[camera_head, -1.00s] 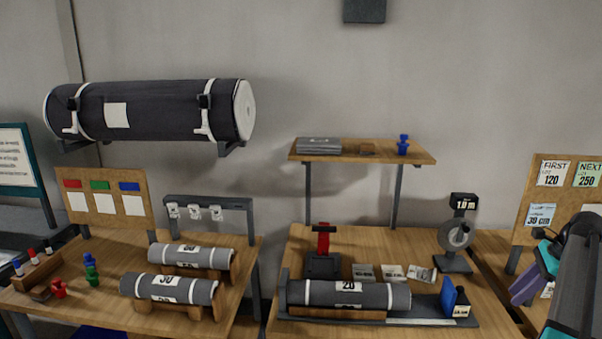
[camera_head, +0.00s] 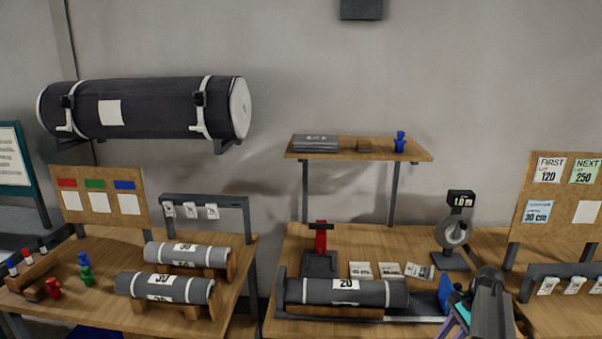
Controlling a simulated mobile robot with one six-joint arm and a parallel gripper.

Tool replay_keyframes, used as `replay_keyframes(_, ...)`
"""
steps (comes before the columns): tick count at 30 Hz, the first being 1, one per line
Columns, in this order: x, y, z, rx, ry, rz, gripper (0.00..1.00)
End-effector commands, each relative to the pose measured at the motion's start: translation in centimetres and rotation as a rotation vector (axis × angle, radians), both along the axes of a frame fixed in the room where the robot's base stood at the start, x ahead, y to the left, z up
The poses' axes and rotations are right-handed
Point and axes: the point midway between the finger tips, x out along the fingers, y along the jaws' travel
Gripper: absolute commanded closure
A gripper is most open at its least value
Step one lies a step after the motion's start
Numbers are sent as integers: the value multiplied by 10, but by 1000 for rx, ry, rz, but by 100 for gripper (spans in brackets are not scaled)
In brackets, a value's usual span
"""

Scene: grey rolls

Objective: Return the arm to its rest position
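My arm (camera_head: 492,302) shows at the lower right, a dark grey link rising from the bottom edge in front of the right table. My gripper (camera_head: 458,318), with purple and teal parts, shows at its left side, low in the picture. Its fingertips are partly cut off or hidden, so I cannot tell whether it is open or shut. I see nothing clearly held in it. A blue block (camera_head: 445,295) at the right end of the roll tray is just behind it and partly covered.
A grey roll marked 20 (camera_head: 345,291) lies on the right table, left of my arm. A red-handled tool (camera_head: 320,240) and a tape stand (camera_head: 452,235) stand behind. Two more rolls (camera_head: 187,255) lie on the left table. A shelf (camera_head: 420,156) and a large wall roll (camera_head: 150,108) are above.

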Motion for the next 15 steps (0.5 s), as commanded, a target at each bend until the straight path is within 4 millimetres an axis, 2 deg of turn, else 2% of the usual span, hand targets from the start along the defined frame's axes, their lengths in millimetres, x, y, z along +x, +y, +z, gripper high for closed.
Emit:
replay_keyframes(1,-5,17,-17,2,7,43,70)
replay_keyframes(3,-9,36,-38,0,9,103,70)
replay_keyframes(8,-23,78,-82,-2,16,244,70)
replay_keyframes(15,-54,137,-143,0,27,457,70)
